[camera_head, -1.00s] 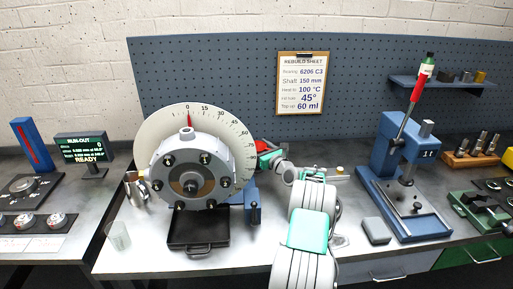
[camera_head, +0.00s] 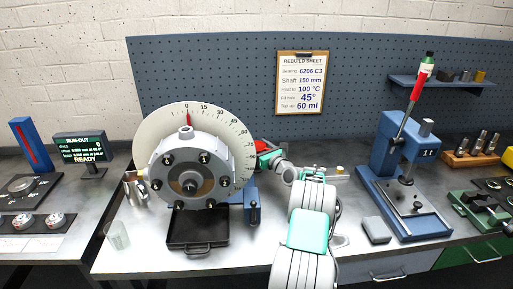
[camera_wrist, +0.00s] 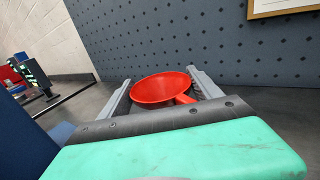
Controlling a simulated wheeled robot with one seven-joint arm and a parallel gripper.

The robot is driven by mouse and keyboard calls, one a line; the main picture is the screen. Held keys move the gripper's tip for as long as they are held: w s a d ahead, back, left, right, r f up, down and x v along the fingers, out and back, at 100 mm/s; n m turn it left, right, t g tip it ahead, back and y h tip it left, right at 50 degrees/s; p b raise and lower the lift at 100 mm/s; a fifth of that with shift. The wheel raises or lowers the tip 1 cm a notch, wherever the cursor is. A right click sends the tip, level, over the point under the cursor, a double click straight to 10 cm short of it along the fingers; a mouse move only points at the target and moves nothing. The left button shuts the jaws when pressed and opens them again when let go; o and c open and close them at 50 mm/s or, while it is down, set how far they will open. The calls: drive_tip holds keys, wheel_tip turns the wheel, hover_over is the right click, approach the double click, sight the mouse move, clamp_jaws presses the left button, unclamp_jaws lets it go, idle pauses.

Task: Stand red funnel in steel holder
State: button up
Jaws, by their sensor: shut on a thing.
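The red funnel (camera_wrist: 160,88) sits between the two grey fingers of my gripper (camera_wrist: 164,84) in the wrist view, its wide mouth facing up and its spout or handle toward the right finger. My gripper is shut on it.
The grey rotor housing (camera_head: 188,165) with its white dial (camera_head: 236,133) stands left of my arm, a black tray (camera_head: 192,228) in front. A steel jug (camera_head: 134,187) is further left. A blue press (camera_head: 408,165) stands right. The blue pegboard (camera_head: 220,75) rises behind.

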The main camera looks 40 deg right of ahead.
drive_tip(key=shift+f+b, duration=1.45)
drive_tip(key=shift+f, duration=0.25)
drive_tip(key=o, duration=1.5)
drive_tip(key=shift+c, duration=0.3)
drive_tip(key=shift+r+p, duration=2.5)
drive_tip(key=shift+r, duration=2)
